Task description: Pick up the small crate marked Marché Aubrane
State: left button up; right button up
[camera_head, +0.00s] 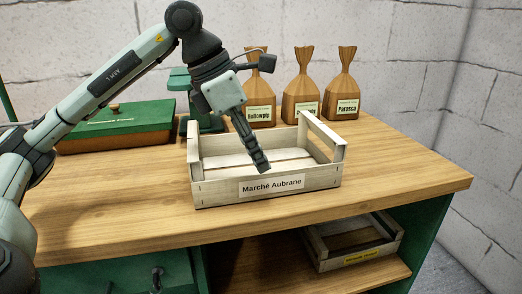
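The small pale wooden crate (215,191) with the label "Marché Aubrane" on its front wall stands upright on the wooden worktop. Its slatted floor looks empty where it shows. My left gripper (261,166) comes in from the upper left and points down over the crate, its fingertips just above or inside the front wall, near the label. I cannot tell whether it touches the crate. Its fingers overlap from this side, so their opening does not show. My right gripper is not in view.
Three brown sacks (301,97) with labels stand behind the crate. A green-lidded wooden box (118,122) lies at the back left, and a green object (180,82) stands behind my arm. Another crate (352,258) with a yellow label sits on the lower shelf. The worktop's right end is clear.

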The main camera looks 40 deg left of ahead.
aim_at(268, 173)
pick_arm(q)
jog(key=x, duration=0.7)
jog(key=shift+w+d+f, duration=0.1)
jog(key=shift+d+f, duration=0.05)
jog(key=shift+f, duration=0.05)
grip_shut()
jog(key=shift+r, duration=0.1)
